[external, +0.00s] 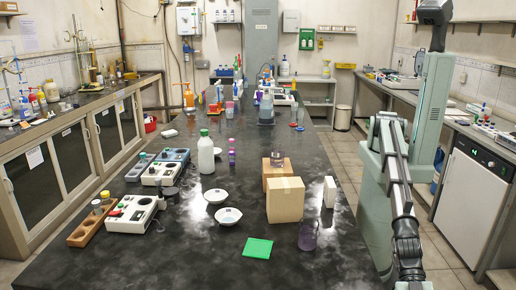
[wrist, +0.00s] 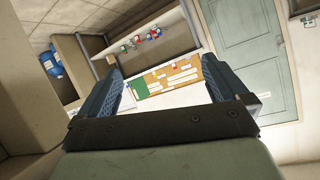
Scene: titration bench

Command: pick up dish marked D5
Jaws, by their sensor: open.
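Two white shallow dishes lie on the dark bench in the external view. One dish (external: 228,216) is nearer the front, and a second dish (external: 215,196) is just behind it. Small dark marks show on the dishes but are too small to read, so I cannot tell which is D5. My gripper (wrist: 165,76) is open and empty in the wrist view, its blue ribbed fingers wide apart, facing a wall and door. It is far from the dishes; its fingers are not clear in the external view.
A cardboard box (external: 285,200), a purple-grey beaker (external: 308,235) and a white block (external: 329,191) stand right of the dishes. A green mat (external: 258,248) lies in front. A white bottle (external: 205,155) and a stirrer (external: 136,213) stand behind and left.

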